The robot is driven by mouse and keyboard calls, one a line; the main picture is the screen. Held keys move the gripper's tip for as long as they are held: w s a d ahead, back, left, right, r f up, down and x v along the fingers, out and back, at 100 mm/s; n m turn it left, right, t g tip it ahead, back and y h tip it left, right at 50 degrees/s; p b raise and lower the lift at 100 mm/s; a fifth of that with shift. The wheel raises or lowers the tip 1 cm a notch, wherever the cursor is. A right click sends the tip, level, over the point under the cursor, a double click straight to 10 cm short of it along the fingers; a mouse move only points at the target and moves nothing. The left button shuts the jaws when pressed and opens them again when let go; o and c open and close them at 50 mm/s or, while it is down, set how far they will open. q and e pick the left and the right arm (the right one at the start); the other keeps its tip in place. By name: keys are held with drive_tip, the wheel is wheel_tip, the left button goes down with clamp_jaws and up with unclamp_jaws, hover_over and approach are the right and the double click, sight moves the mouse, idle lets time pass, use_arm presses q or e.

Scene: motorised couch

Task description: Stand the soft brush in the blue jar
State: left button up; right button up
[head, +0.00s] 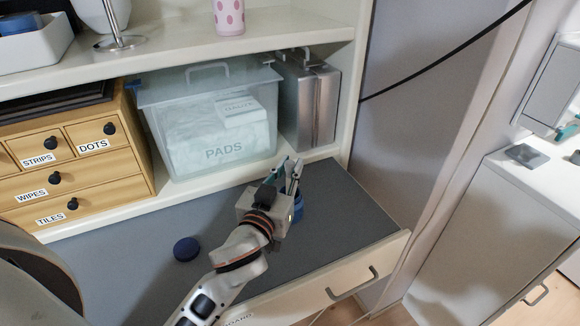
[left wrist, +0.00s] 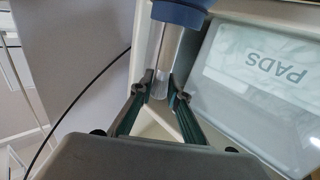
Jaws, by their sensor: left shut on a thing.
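My left gripper (head: 290,172) is over the grey counter, in front of the PADS box and the metal case. My right gripper is not in view.
A round blue disc (head: 187,249), like a lid, lies on the counter (head: 340,212). The clear PADS box (head: 205,125), metal case (head: 313,105) and wooden drawers (head: 75,165) stand on the shelf behind. The counter is clear to the right of the gripper.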

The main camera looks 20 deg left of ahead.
use_arm(q)
drive_tip(key=o, duration=1)
drive_tip(key=shift+s, duration=0.5)
drive_tip(key=s, duration=0.7)
drive_tip(key=s+d, duration=0.1)
drive_tip(key=s, duration=0.3)
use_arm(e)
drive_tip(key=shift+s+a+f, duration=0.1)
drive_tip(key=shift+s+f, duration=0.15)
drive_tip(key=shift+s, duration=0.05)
use_arm(q)
drive_tip(key=shift+w, duration=0.1)
drive_tip(key=w, duration=0.8)
drive_tip(key=w+a, duration=0.1)
drive_tip(key=w, duration=0.3)
drive_tip(key=shift+r+p, duration=0.3)
drive_tip(key=shift+r, duration=0.35)
drive_tip(key=shift+s, duration=0.1)
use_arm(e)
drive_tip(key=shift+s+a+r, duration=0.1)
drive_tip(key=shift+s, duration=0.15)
